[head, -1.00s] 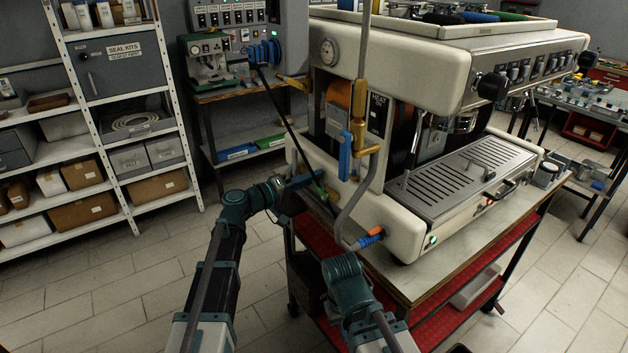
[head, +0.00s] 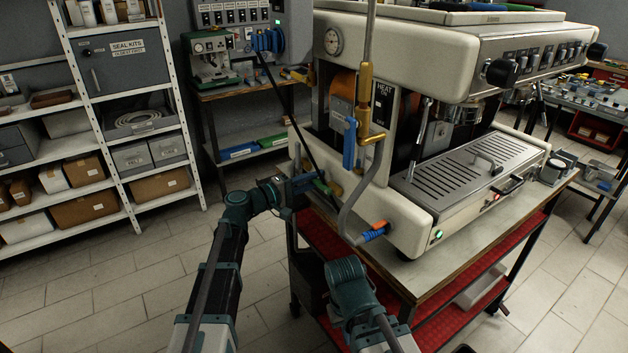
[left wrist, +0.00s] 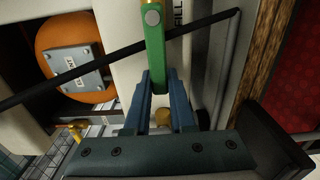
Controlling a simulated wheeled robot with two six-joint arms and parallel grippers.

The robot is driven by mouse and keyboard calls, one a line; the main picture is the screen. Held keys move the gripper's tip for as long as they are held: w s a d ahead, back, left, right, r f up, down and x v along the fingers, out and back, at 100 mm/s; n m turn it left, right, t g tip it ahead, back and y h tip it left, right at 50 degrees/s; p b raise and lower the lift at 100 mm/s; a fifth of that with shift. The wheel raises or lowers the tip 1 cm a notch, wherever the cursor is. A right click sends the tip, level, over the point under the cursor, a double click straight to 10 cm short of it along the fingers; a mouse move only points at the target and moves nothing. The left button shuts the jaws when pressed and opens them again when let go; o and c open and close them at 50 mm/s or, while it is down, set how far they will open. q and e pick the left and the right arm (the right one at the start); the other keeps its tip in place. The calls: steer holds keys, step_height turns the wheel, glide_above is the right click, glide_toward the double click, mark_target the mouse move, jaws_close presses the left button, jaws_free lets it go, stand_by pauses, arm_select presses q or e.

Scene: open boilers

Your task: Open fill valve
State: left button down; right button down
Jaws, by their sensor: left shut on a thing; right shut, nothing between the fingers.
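The fill valve's green lever (head: 320,187) is at the lower left side of the coffee machine. In the left wrist view the green lever (left wrist: 155,50) comes down from the top, and its lower end is between my blue fingers. My left gripper (left wrist: 162,95) is shut on it. A brass part (left wrist: 162,114) shows behind the fingers. In the head view my left gripper (head: 302,183) meets the lever from the left. My right arm is low in front of the machine, and its gripper cannot be made out.
A thin black rod (head: 286,120) slants down close to the lever and crosses it in the wrist view. A blue lever (head: 349,145) hangs on a brass valve (head: 365,105). A grey pipe (head: 346,215) bends down near an orange and blue end (head: 375,232).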

arm_select(q)
steer(key=c, duration=0.8)
jaws_free()
steer(key=shift+o, duration=0.2)
steer(key=v, duration=1.4)
